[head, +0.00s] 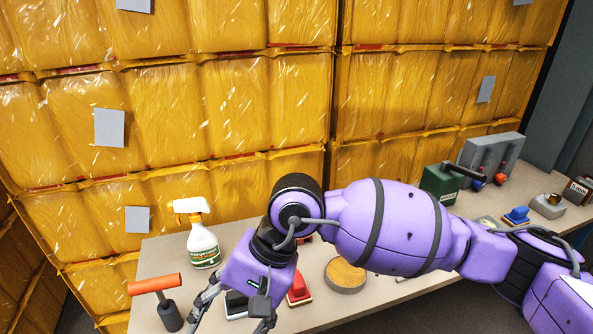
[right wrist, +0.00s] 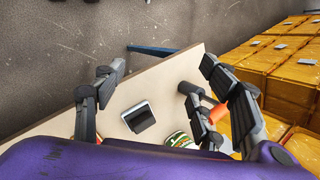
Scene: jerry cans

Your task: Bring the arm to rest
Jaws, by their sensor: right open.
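My right arm reaches in from the right in the head view, low over the table (head: 340,314). Its gripper (head: 231,322) hangs over the table's front left part. The gripper also shows in the right wrist view (right wrist: 162,68), with its fingers spread wide apart and nothing between them. My left arm and gripper are not in view.
A red block (head: 299,289) and a round tan-topped disc (head: 345,275) lie right. A dark green can (head: 440,185) stands far right. Wrapped yellow stacks (head: 230,100) wall the back.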

